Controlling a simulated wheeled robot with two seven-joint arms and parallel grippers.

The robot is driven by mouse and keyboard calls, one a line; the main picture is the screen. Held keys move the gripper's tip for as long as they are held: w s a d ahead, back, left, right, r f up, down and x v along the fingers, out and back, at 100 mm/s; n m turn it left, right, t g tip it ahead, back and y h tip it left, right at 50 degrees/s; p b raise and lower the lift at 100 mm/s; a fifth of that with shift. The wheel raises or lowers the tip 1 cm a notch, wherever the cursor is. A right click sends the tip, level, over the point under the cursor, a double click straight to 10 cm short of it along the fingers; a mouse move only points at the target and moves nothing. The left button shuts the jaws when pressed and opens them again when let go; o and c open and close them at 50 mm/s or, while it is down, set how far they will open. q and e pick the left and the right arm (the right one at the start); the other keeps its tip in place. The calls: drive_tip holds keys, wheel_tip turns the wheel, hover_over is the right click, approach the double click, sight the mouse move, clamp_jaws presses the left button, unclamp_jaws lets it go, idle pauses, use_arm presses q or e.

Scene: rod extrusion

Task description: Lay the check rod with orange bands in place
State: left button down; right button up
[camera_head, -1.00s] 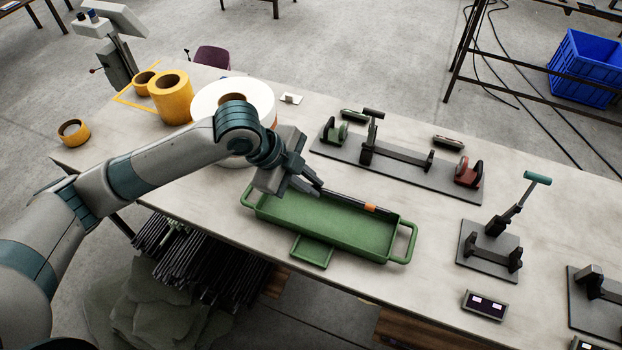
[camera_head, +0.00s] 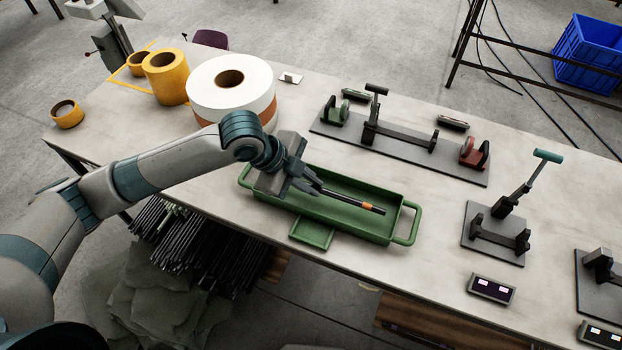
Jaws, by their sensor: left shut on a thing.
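The check rod (camera_head: 345,199) is a thin dark rod. An orange band shows near its right end; its left part is hidden by my gripper. My left gripper (camera_head: 316,188) is shut on the rod near the rod's left side. The rod lies over the green tray (camera_head: 406,222), pointing right and slightly down in the picture; I cannot tell if it touches the tray. My right gripper is not in view.
A grey fixture plate (camera_head: 335,133) with a clamp and green and red end pieces stands behind the tray. A second clamp fixture (camera_head: 497,240) stands at right. Large white roll (camera_head: 205,85) and yellow tape rolls (camera_head: 166,78) stand at left. Bare table lies between tray and right fixture.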

use_arm(q)
drive_tip(key=shift+f+b, duration=0.3)
drive_tip(key=shift+f, duration=0.85)
drive_tip(key=shift+p, duration=0.35)
drive_tip(key=c, duration=1.7)
unclamp_jaws()
drive_tip(key=shift+s+f, duration=0.1)
drive_tip(key=shift+s, duration=0.05)
drive_tip(key=shift+f, duration=0.1)
drive_tip(key=shift+a, duration=0.1)
